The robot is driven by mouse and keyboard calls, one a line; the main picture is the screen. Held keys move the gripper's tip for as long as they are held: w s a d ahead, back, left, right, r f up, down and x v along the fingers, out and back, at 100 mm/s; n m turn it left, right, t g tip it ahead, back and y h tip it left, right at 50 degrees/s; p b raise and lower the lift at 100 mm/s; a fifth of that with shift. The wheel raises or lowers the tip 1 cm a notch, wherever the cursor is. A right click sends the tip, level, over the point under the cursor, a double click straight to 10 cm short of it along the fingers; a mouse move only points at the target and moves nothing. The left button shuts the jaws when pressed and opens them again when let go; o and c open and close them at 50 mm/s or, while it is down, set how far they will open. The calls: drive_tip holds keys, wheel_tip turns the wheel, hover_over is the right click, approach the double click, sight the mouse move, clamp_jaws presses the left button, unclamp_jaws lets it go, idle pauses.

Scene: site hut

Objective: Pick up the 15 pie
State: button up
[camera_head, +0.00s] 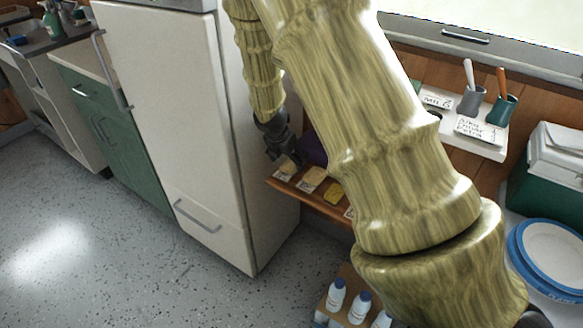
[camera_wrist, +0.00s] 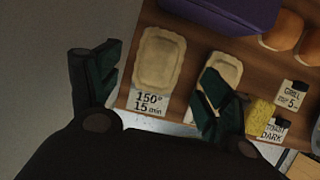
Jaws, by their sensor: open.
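The pie with the "150° 15 min" card is a pale, rectangular pastry (camera_wrist: 159,58) at the shelf's left end in the wrist view. Its card (camera_wrist: 149,102) lies along its near edge. In the head view the two pies (camera_head: 287,168) (camera_head: 312,178) lie on the wooden shelf. My gripper (camera_wrist: 155,85) is open and empty, with one finger left of the 15 pie and the other over the second pie. It shows above the shelf end in the head view (camera_head: 280,146).
A purple box (camera_wrist: 225,12) stands behind the pies. Yellow food (camera_wrist: 261,112), a "toast dark" card, a "grill 5" card and round buns (camera_wrist: 284,28) lie to the right. The white fridge (camera_head: 165,110) stands close left of the shelf (camera_head: 325,209). Bottles (camera_head: 337,295) stand below.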

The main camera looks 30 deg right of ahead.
sight(291, 163)
drive_tip(key=x, duration=0.3)
drive_tip(key=shift+w+d+f, duration=0.1)
drive_tip(key=shift+d+f, duration=0.05)
drive_tip(key=shift+f, duration=0.15)
drive_tip(key=c, duration=1.2)
drive_tip(key=shift+o, duration=0.2)
drive_tip(key=shift+r, duration=0.1)
